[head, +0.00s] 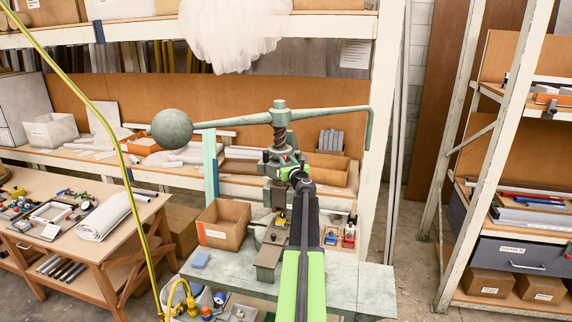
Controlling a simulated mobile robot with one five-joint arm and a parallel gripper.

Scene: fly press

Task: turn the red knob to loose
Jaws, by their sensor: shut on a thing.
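The green-grey fly press (280,140) stands on the bench, with a long lever arm (330,116) across its top and a round ball weight (172,128) at the left end. A small bit of red, the red knob (306,166), shows at the press head just beyond my gripper. My gripper (295,172) reaches away from me to the press head and is shut at the knob. The arm and gripper hide most of the knob, so its turn position cannot be told.
A cardboard box (222,226) sits on the bench (345,288) left of the press. Small red and blue items (348,238) lie to its right. A yellow hose (95,110) crosses the left side. A wooden table (100,240) stands at left, shelving (480,150) at right.

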